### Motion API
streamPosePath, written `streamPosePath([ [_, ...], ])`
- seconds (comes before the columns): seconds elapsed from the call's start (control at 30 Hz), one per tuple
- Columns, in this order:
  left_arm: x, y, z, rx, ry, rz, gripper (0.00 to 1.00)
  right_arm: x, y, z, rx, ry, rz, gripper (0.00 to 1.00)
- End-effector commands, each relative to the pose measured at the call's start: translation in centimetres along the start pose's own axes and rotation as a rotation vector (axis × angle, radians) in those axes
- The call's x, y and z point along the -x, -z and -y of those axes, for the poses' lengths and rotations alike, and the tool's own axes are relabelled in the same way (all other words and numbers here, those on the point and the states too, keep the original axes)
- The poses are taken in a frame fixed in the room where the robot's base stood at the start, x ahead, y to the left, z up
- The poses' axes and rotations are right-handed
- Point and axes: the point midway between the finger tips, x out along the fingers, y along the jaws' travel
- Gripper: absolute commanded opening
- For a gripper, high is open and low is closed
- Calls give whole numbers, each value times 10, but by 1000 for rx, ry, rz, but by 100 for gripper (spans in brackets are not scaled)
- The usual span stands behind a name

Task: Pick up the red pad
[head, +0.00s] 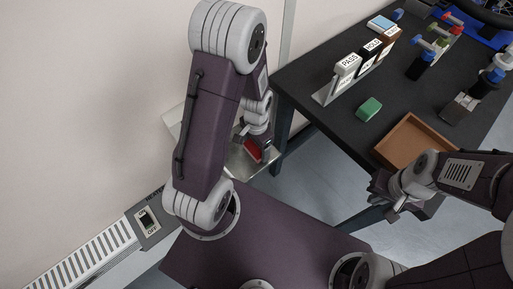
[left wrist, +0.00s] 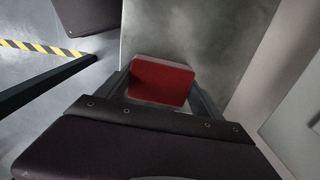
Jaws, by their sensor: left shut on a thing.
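The red pad (head: 253,149) shows in the head view just below my left gripper (head: 262,143), over a grey metal shelf. In the left wrist view the red pad (left wrist: 161,80) sits between the two fingers of my left gripper (left wrist: 160,88), which is shut on it. I cannot tell whether the pad touches the shelf. My right gripper (head: 392,196) is at the right of the head view, near the front edge of the dark table. Its fingertips are too small to tell whether they are open.
The metal shelf (head: 238,166) stands by the wall. The dark table (head: 315,71) holds a green block (head: 369,108), a brown tray (head: 384,147), a rack of labelled cards (head: 346,66) and several clamps. A heater (head: 85,262) with a switch is at lower left.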

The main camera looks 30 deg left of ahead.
Motion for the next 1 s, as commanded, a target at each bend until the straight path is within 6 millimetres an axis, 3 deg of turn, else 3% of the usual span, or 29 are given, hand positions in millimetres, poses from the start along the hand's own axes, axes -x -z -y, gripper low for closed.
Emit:
streamPosePath([
  [0.27, 8, 0, 0, 0, 1, -2, 38, 4, 0, 0, 0, 0, 0, 0],
  [0.5, 49, 3, -1, -2, 2, -3, 38, 24, 2, 0, 0, 0, 0, 0],
  [0.8, 88, 54, -51, -8, 1, -2, 38, 41, 4, 1, 0, 0, 0, 0],
  [1.0, 106, 78, -74, -4, 0, -1, 38, 48, 5, 1, 0, 0, 0, 0],
])
